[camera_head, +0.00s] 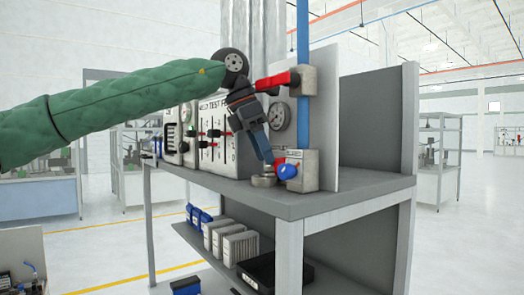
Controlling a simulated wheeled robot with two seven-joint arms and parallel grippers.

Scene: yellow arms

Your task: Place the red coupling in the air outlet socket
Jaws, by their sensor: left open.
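My left gripper (267,158) hangs down from a green padded arm sleeve in front of the test panel. Its fingertips are just left of a lower grey block on the bench top. A small red piece (279,161) shows right beside the fingertips and may be the red coupling; I cannot tell whether they touch. A blue round part (287,172) sits on the block just below it. A grey ring-shaped fitting (264,181) lies below the fingertips; I cannot tell whether it is the air outlet socket. My right gripper is not in view.
A red lever (277,82) sticks out left from an upper grey valve block (304,81) on the blue pipe (303,35). A gauge (278,116) is behind the gripper. The bench top (350,187) is clear at right. Bins (240,247) stand on the shelf below.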

